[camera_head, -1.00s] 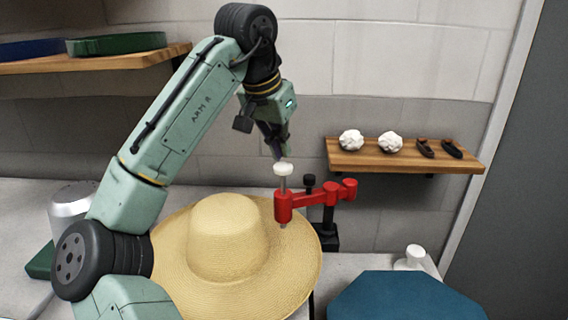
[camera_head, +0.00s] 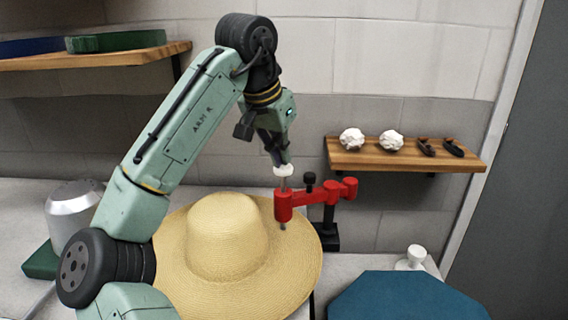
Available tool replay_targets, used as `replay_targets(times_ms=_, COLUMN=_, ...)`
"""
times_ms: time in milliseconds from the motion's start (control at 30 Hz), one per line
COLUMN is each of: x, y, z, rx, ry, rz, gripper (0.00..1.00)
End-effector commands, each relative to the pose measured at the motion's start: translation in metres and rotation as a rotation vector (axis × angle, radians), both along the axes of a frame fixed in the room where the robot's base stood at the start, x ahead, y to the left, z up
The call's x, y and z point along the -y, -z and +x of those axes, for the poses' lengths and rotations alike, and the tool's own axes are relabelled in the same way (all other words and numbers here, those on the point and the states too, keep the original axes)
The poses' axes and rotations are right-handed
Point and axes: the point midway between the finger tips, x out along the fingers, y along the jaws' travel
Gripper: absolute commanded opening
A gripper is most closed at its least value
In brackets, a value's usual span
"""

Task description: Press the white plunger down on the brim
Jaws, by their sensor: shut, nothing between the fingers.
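The white plunger (camera_head: 284,171) is a small white cap on a grey rod in the red press arm (camera_head: 283,206). The rod's lower tip (camera_head: 283,226) is at or just above the right part of the brim (camera_head: 296,262); I cannot tell whether it touches. The straw hat (camera_head: 222,235) lies on the grey worktop. My gripper (camera_head: 280,160) is shut, points down and is directly above the white cap. Its fingertips appear to touch the cap's top or nearly so.
The press stands on a black post and base (camera_head: 325,236) right of the hat. A blue octagonal piece (camera_head: 405,298) is at the lower right, with a white knob (camera_head: 412,258) behind it. A wooden shelf (camera_head: 400,163) holds white lumps and dark items. A silver pot (camera_head: 72,209) stands left.

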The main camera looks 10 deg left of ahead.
Motion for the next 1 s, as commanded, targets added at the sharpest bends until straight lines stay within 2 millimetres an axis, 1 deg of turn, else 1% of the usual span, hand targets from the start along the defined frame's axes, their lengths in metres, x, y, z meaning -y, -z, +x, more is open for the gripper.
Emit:
replay_targets(times_ms=900, x=0.001, y=0.03, z=0.0, rx=-0.001, ry=0.001, rz=0.0, gripper=0.0)
replay_targets(times_ms=1000, x=0.001, y=0.028, z=0.0, rx=-0.002, ry=0.001, rz=0.0, gripper=0.0)
